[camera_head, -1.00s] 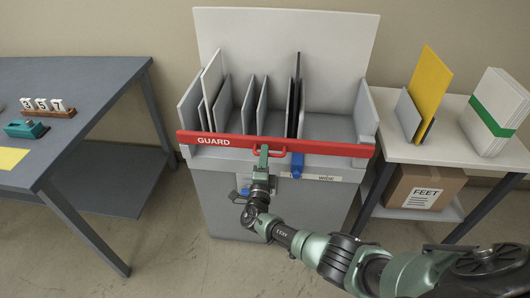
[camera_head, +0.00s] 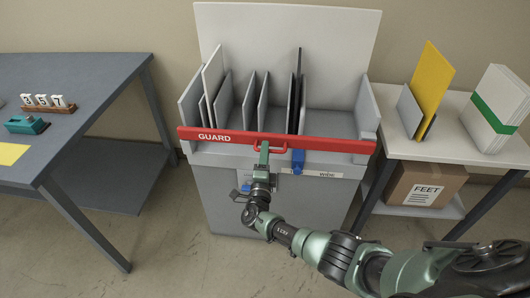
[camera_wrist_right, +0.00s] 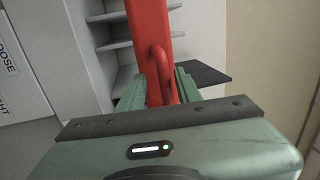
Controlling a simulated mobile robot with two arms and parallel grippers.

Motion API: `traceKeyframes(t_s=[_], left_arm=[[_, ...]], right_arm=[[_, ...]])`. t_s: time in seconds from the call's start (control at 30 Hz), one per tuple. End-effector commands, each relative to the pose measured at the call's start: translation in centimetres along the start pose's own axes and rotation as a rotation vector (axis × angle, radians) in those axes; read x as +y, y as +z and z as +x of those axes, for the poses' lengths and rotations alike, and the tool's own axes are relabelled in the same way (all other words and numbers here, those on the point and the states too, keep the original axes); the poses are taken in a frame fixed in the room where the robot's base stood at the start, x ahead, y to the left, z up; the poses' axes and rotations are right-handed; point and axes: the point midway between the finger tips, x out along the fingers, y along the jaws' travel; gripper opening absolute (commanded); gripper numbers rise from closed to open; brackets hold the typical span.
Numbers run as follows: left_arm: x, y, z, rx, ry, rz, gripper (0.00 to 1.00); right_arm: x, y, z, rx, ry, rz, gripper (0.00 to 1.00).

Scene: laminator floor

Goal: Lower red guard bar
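The red guard bar (camera_head: 330,144), marked GUARD, lies across the front upper edge of a grey slotted machine (camera_head: 225,195). A small red loop handle sits on its front near the middle. My right gripper (camera_head: 264,152) is at this handle, reaching up from below. In the right wrist view, the handle (camera_wrist_right: 161,72) passes between the two green fingers (camera_wrist_right: 162,92), which look closed around it; the exact contact is partly hidden. The bar runs on upward in that view. My left gripper is not in view.
Upright grey panels (camera_head: 250,103) stand in the machine's slots. A blue knob (camera_head: 298,161) sits just below the bar, right of my gripper. A grey table (camera_head: 70,85) is at left; a pale table (camera_head: 390,150) with boards and a FEET box (camera_head: 425,188) is at right.

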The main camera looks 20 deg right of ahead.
Motion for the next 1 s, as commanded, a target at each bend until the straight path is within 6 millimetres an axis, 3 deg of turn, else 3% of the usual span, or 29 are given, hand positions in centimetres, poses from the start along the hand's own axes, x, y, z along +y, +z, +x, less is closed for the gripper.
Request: traceKeyframes(t_s=[0.43, 1.0], left_arm=[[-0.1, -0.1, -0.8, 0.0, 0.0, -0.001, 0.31], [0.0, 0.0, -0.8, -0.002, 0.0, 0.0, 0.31]], right_arm=[[0.2, 0.1, -6.8, -0.003, 0.005, -0.001, 0.34], [0.2, 0.1, -7.4, -0.002, 0.004, -0.002, 0.34]])
